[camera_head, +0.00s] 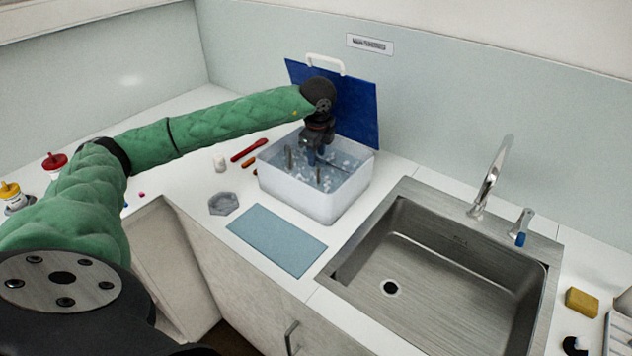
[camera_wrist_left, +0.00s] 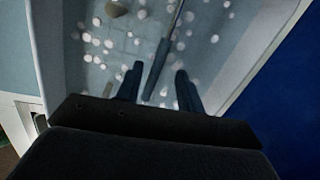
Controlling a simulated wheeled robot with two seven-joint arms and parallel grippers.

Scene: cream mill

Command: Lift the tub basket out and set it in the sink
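The white tub (camera_head: 292,196) stands on the counter left of the sink, holding water with pale floating bits. A thin bar with a dark grip (camera_wrist_left: 158,62) crosses the tub in the left wrist view; it looks like the basket's handle. The rest of the basket is hard to make out under the water. My left gripper (camera_head: 314,158) points down into the tub. In the left wrist view its fingers (camera_wrist_left: 158,88) are apart, one on each side of the grip, with gaps showing. The metal sink (camera_head: 440,265) is empty. My right gripper is not in view.
A blue lid (camera_head: 358,105) with a white handle stands upright behind the tub. A blue mat (camera_head: 276,240) lies in front. A grey dish (camera_head: 223,204) and red tool (camera_head: 249,150) lie left. The faucet (camera_head: 492,176) rises behind the sink; a sponge (camera_head: 581,303) is right.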

